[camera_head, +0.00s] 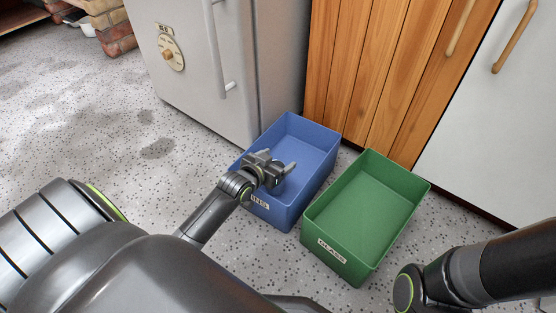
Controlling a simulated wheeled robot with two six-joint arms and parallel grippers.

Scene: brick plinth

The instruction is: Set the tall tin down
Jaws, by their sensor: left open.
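My left gripper (279,166) is open over the blue bin (318,150), its fingers pointing into the bin's space. I cannot make out a tall tin between the fingers or on the visible part of the bin floor. The gripper and wrist hide part of the bin's near left side. The blue bin stands on the floor and has a small pale label on its near end, partly legible. My right arm shows at the lower right, but its gripper is outside the view.
A green bin (317,218) labelled GLASS stands right of the blue one and looks empty. Behind are a pale grey appliance (180,95), wooden cabinet fronts (372,75) and a white door (490,130). Brickwork (115,30) is at the upper left. Speckled floor (90,120) is clear on the left.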

